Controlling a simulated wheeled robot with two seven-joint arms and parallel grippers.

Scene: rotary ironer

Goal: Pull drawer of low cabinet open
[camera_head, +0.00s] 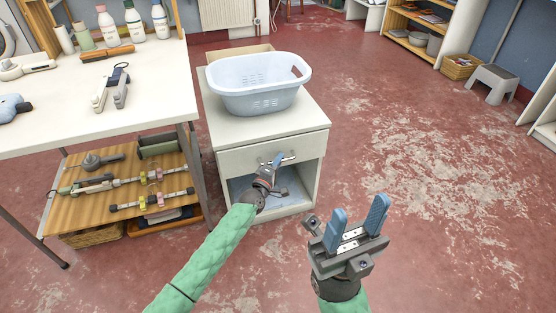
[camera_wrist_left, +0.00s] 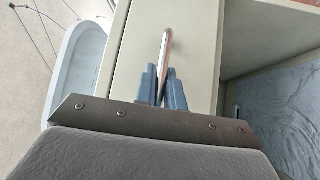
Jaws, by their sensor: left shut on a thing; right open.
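The low cabinet (camera_head: 307,129) is off-white and stands just right of the table. Its drawer (camera_head: 238,161) is at the top front and looks closed, with a metal bar handle (camera_head: 289,157). My left gripper (camera_head: 277,160) is at the drawer front, shut on the handle. In the left wrist view the blue fingers (camera_wrist_left: 163,82) sit on both sides of the handle (camera_wrist_left: 166,45), with the drawer front (camera_wrist_left: 135,65) behind. My right gripper (camera_head: 358,217) is open and empty, over the floor to the right of the cabinet.
A pale blue laundry basket (camera_head: 258,98) stands on the cabinet top. Below the drawer is an open compartment with blue cloth inside (camera_wrist_left: 285,115). A white table (camera_head: 150,80) with bottles is on the left. The red floor (camera_head: 420,190) in front and right is clear.

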